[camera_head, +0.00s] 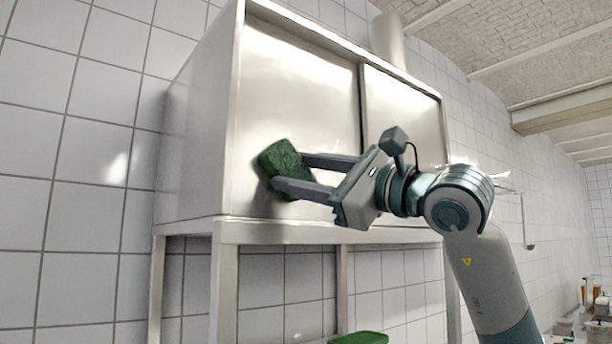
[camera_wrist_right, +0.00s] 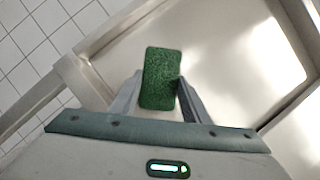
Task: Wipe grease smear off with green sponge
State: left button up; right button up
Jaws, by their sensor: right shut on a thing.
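The green sponge (camera_head: 283,168) is held between the fingertips of my right gripper (camera_head: 290,173), in front of the lower left part of the steel cabinet's left door (camera_head: 297,85). The right gripper is shut on the sponge. The right wrist view also shows the sponge (camera_wrist_right: 161,78) between the two fingers (camera_wrist_right: 158,98), with the steel door behind it. I cannot tell whether the sponge touches the door. I cannot make out a grease smear; bright reflections lie on the doors. My left gripper is not in view.
The steel cabinet stands on legs against a white tiled wall (camera_head: 60,130). Its right door (camera_head: 405,110) is behind my right arm. A green object (camera_head: 358,339) shows at the bottom edge. Bottles and containers (camera_head: 590,300) stand at the far right.

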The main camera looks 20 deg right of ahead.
aim_at(313, 174)
jog(key=shift+r, duration=0.1)
dwell(0.3)
jog(key=shift+w+d, duration=0.1)
jog(key=shift+w+d, duration=0.3)
jog(key=shift+d, duration=0.5)
jog(key=shift+w+d, duration=0.25)
jog(key=shift+d, duration=0.55)
jog(key=shift+d, duration=0.1)
jog(key=shift+w+d, duration=0.3)
jog(key=shift+d, duration=0.45)
jog(key=shift+w+d, duration=0.3)
jog(key=shift+d, duration=0.45)
jog(key=shift+d, duration=0.1)
